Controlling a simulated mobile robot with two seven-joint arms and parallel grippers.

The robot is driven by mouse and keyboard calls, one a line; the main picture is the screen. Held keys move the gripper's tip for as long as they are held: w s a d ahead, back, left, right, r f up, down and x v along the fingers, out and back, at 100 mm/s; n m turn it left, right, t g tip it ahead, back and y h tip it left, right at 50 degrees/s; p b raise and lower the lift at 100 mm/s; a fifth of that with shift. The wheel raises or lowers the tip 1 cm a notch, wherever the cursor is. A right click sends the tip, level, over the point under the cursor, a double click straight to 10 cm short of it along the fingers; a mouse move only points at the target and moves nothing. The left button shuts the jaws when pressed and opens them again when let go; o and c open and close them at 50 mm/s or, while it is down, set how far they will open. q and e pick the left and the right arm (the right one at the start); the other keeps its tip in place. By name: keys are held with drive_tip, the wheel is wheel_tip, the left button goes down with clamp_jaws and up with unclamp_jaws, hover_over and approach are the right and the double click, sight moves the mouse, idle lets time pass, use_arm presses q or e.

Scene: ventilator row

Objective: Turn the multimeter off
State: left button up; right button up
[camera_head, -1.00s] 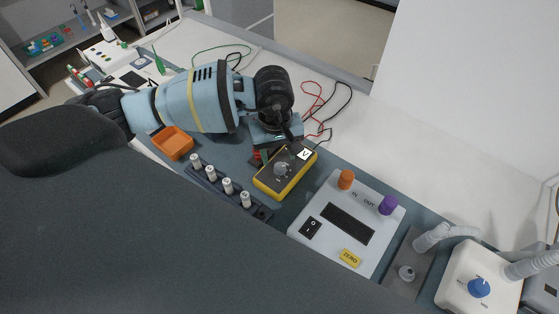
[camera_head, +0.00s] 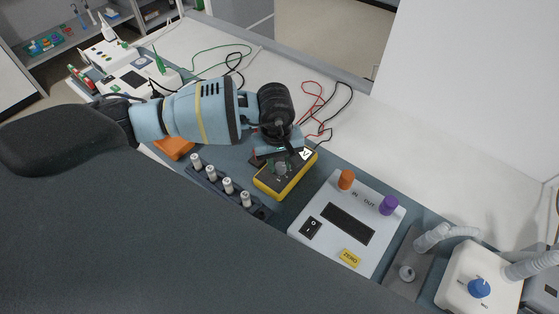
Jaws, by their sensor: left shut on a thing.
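The yellow multimeter (camera_head: 287,187) with a dark face lies on the grey-blue mat in the middle of the bench. Its grey dial (camera_head: 281,169) shows only in part, with a pale display at its far right corner. My left gripper (camera_head: 281,161) comes in from the left and reaches down over the multimeter's face. It is shut on the dial, and its fingertips are small and partly hidden by the wrist. Which setting the dial points to is too small to read. My right gripper is not in view.
A rack with several white-capped pieces (camera_head: 228,186) stands just left of the multimeter. A white box (camera_head: 336,251) with orange and purple knobs stands to its right. Red and black leads (camera_head: 323,112) lie behind. An orange tray (camera_head: 174,147) is partly under my arm.

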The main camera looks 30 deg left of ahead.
use_arm(q)
drive_tip(key=shift+r+n, duration=0.1)
drive_tip(key=shift+n, duration=0.2)
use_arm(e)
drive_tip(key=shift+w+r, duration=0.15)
use_arm(q)
drive_tip(key=n+p, duration=0.1)
drive_tip(key=n, duration=0.3)
drive_tip(key=shift+r+n, duration=0.1)
drive_tip(key=shift+n, duration=0.2)
drive_tip(key=shift+n+p, duration=0.55)
drive_tip(key=shift+n, duration=0.65)
drive_tip(key=shift+n+p, duration=0.35)
drive_tip(key=shift+n, duration=0.85)
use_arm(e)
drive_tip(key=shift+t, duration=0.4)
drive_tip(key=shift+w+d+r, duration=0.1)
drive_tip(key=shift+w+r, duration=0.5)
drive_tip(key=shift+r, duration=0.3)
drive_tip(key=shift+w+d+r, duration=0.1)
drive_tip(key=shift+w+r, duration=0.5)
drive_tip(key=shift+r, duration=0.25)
use_arm(q)
drive_tip(key=o, duration=1)
drive_tip(key=shift+s, duration=0.1)
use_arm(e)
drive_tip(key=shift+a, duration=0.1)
